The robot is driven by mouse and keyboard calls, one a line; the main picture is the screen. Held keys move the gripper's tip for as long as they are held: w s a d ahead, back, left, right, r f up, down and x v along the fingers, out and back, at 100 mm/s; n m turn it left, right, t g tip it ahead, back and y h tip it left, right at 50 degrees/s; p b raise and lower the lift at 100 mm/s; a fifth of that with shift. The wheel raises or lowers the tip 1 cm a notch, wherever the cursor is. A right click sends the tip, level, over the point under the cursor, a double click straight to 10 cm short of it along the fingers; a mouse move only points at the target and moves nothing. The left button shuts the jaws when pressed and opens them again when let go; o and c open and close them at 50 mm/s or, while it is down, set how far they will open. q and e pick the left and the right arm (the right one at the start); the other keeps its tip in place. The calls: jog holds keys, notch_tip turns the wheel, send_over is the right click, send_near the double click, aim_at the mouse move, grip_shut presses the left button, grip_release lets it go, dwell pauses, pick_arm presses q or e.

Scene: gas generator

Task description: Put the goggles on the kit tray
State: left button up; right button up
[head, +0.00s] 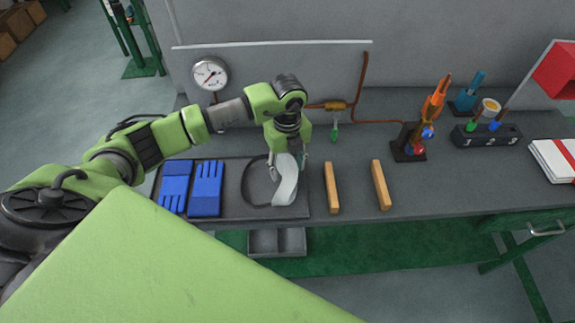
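The goggles (286,181), with a pale lens and a dark looped strap, are at the right part of the dark kit tray (232,206) on the bench. They look to be on or just above the tray surface; I cannot tell which. My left gripper (287,167) points down over the goggles, with a finger on either side of the lens's upper end. Whether the fingers press on it cannot be told. My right gripper is not in view.
Blue gloves (205,188) lie on the tray's left part. Two wooden bars (331,187) lie right of the tray. A gauge (209,74) and copper pipe with a valve stand behind. A tool stand (409,142) and numbered block (486,136) are further right.

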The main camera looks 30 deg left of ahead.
pick_arm(q)
jog(key=shift+r, duration=0.45)
notch_tip(320, 180, up, 11)
jog(key=b, duration=0.3)
jog(key=shift+f+b, duration=0.15)
jog(key=shift+b, duration=0.15)
jog(key=shift+r, duration=0.4)
